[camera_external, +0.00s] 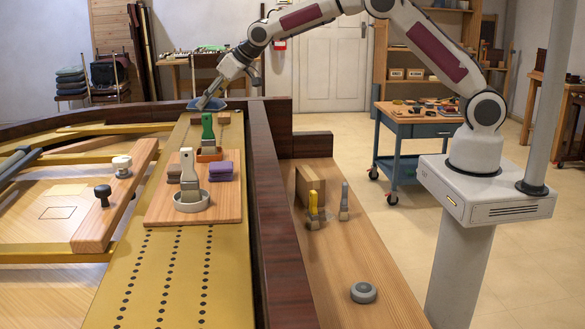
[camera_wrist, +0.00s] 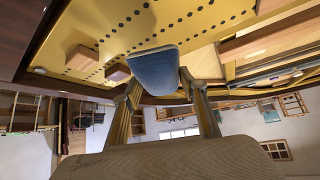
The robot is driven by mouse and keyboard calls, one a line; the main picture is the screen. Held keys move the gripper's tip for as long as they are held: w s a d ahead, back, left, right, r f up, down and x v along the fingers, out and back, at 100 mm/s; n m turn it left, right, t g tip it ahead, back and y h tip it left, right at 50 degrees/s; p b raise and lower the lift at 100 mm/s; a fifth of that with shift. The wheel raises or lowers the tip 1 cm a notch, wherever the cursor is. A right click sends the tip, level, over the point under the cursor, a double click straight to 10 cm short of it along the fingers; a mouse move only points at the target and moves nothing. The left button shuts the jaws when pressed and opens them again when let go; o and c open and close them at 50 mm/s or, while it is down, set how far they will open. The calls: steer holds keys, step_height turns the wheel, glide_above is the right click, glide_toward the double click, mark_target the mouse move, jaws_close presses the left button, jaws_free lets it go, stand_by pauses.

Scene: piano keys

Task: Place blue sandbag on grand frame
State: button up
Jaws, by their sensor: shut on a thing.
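The blue sandbag (camera_external: 209,104) is at the far end of the gold grand frame (camera_external: 180,262) in the external view. My gripper (camera_external: 203,98) is shut on it from above. In the wrist view the sandbag (camera_wrist: 155,70) sits between the two fingertips of my gripper (camera_wrist: 160,84), with the gold frame (camera_wrist: 200,12) beyond it. I cannot tell whether the bag touches the frame or hangs just above it.
Two small wooden blocks (camera_external: 224,118) stand near the bag on the frame. A green-handled tool (camera_external: 208,130) and a wooden board (camera_external: 222,205) with a brush and purple pads are nearer. The dark rim (camera_external: 270,190) runs along the right side.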

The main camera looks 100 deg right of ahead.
steer(key=shift+w+d+r, duration=0.1)
steer(key=shift+w+d, duration=0.1)
steer(key=shift+d, duration=0.15)
stand_by(0.4)
steer(key=shift+f, duration=3.35)
steer(key=shift+f, duration=0.65)
steer(key=o, duration=1.6)
steer(key=shift+f, duration=0.1)
steer(key=shift+s, duration=0.15)
